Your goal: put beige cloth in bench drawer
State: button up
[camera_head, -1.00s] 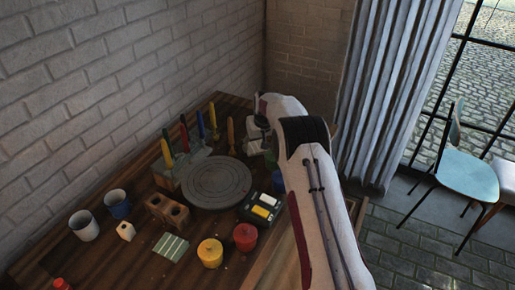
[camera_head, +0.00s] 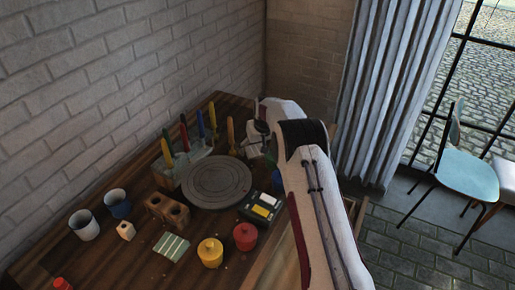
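The bench (camera_head: 95,255) is dark wood and stands against the brick wall. A paler wooden drawer (camera_head: 284,262) appears to stand open along its front right side, partly covered by my white arm. My gripper (camera_head: 256,146) is small in view at the far right end of the bench, beyond the round grey turntable, and largely hidden by my arm. Its fingers cannot be made out clearly. A pale patch shows around it, but I cannot tell whether this is the beige cloth or part of the gripper. No beige cloth is clearly visible elsewhere.
The turntable (camera_head: 217,180) is mid-bench, with a rack of coloured tools (camera_head: 190,160) behind it. A curtain (camera_head: 385,100) hangs right.

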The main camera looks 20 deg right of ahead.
jog(key=shift+r, duration=0.15)
jog(key=v, duration=1.2)
dwell(0.4)
jog(key=shift+r, duration=0.1)
dwell(0.4)
